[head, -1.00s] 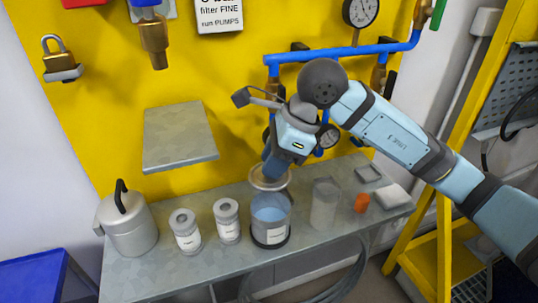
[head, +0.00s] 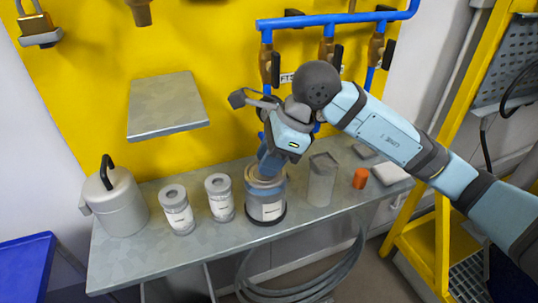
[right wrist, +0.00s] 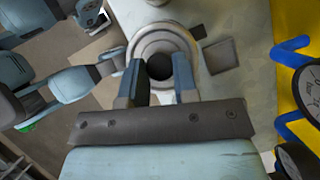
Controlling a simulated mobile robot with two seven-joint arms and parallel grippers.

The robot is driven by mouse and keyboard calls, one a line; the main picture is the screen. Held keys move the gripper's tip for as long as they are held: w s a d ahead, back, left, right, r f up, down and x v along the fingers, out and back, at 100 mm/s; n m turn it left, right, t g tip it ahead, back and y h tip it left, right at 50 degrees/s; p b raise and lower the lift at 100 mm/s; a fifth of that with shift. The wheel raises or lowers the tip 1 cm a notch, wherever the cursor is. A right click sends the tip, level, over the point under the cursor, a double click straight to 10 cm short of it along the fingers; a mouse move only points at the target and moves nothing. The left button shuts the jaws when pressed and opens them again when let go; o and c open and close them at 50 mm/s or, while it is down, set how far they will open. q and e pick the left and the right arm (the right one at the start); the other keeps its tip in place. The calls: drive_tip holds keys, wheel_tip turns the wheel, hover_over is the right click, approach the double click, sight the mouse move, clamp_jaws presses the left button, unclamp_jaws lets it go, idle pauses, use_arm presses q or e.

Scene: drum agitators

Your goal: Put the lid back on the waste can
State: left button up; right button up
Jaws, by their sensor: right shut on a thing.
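The waste can (head: 266,208) is a grey cylinder with a white label and a dark base band, standing upright on the metal bench. Its lid (head: 265,181) is a pale ringed disc at the can's mouth, partly hidden by my gripper. The lid also shows in the right wrist view (right wrist: 160,37) as concentric rings with a dark round knob between the fingers. My right gripper (head: 270,165) points down, shut on the lid. Whether the lid is fully seated or slightly above the rim, I cannot tell.
Two labelled canisters (head: 177,210) (head: 220,198) and a handled metal pot (head: 122,204) stand left of the can. A grey cylinder (head: 321,180) and an orange piece (head: 360,178) are to its right. A metal shelf (head: 166,104) and blue pipes (head: 340,20) are behind.

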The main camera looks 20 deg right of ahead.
drive_tip(key=shift+b, duration=0.45)
idle(1.5)
drive_tip(key=shift+f+b, duration=0.25)
drive_tip(key=shift+b, duration=0.35)
idle(0.9)
drive_tip(key=o, duration=1.5)
drive_tip(key=shift+o, duration=0.2)
drive_tip(key=shift+r, duration=0.1)
drive_tip(key=shift+r+p, duration=0.5)
drive_tip(key=shift+r, duration=0.35)
drive_tip(key=shift+r+p, duration=1.3)
drive_tip(key=shift+r, duration=1.3)
